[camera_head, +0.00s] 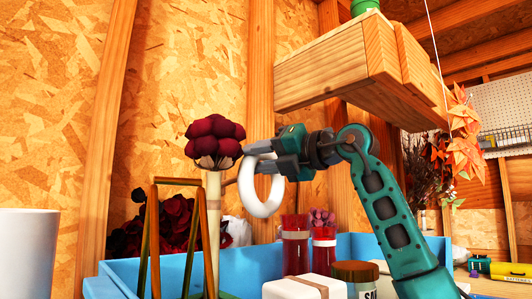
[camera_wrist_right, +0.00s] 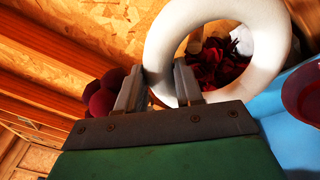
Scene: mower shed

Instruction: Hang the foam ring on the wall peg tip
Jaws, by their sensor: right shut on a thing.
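The white foam ring (camera_head: 262,212) hangs upright in the air in the head view, right of a dark red flower head. My right gripper (camera_head: 252,158) comes in from the right and is shut on the ring's upper rim. In the right wrist view the ring (camera_wrist_right: 272,62) fills the upper right, with its left rim between the fingers of my right gripper (camera_wrist_right: 158,82). A short brown stick (camera_head: 230,182) shows just left of the ring; I cannot tell whether it is the wall peg. My left gripper is not in view.
A dark red flower head (camera_head: 215,140) on a pale stem stands close left of the gripper. A blue bin (camera_head: 250,262) below holds red bundles (camera_head: 295,245) and jars. A wooden shelf box (camera_head: 330,65) overhangs the arm. A wooden frame (camera_head: 150,235) stands left.

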